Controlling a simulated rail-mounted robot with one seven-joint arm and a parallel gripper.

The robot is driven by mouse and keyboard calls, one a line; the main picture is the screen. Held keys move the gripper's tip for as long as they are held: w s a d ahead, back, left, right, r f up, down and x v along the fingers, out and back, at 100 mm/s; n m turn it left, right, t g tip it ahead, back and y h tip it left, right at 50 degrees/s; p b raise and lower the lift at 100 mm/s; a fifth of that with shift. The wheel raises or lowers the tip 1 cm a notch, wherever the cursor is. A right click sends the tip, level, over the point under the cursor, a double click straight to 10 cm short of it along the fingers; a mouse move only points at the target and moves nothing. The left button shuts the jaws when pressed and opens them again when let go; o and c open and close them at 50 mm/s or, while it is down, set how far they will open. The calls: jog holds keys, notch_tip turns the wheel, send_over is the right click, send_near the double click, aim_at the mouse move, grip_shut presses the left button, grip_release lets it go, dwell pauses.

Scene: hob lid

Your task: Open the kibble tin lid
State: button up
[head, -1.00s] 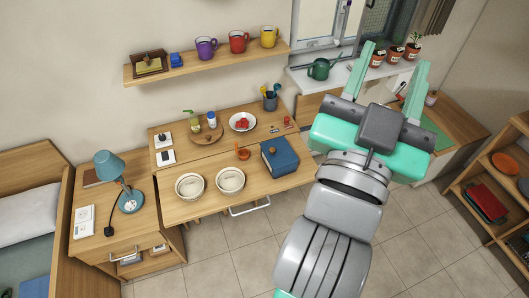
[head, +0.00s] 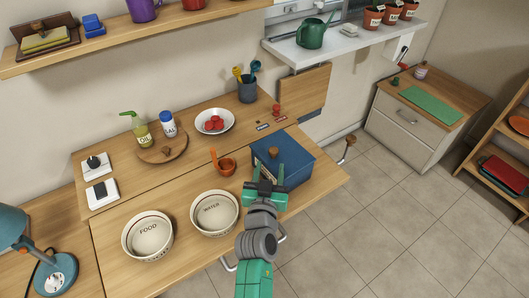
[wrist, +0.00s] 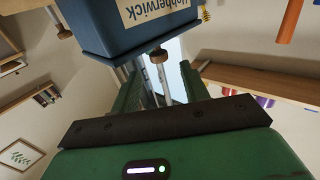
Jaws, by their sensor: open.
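The kibble tin (head: 297,166) is a blue box with a wooden knob (head: 273,153) on its lid (head: 287,148). It stands at the right part of the table, and the lid looks shut. My gripper (head: 265,176) is open and empty at the near left side of the tin, and its fingers hide part of that side. In the wrist view the tin (wrist: 150,30) appears upside down at the top with its label, and the knob (wrist: 158,56) shows between the green fingers (wrist: 158,80). I cannot tell whether the fingers touch the tin.
An orange scoop or cup (head: 226,166) stands just left of the tin. The water bowl (head: 214,212) and food bowl (head: 147,236) are on the table's front left. A plate of red items (head: 215,122) and a utensil pot (head: 248,90) stand behind. The floor to the right is clear.

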aim_at(273, 155)
jog(key=shift+w+d, duration=0.2)
jog(key=shift+w, duration=0.1)
jog(key=w+b, duration=0.1)
jog(key=w, duration=0.1)
jog(key=w+b, duration=0.1)
jog(key=w, duration=0.1)
jog(key=w+b, duration=0.1)
jog(key=w, duration=0.1)
jog(key=shift+d, duration=0.3)
jog(key=shift+w+r, duration=0.15)
jog(key=shift+w, duration=0.35)
grip_shut()
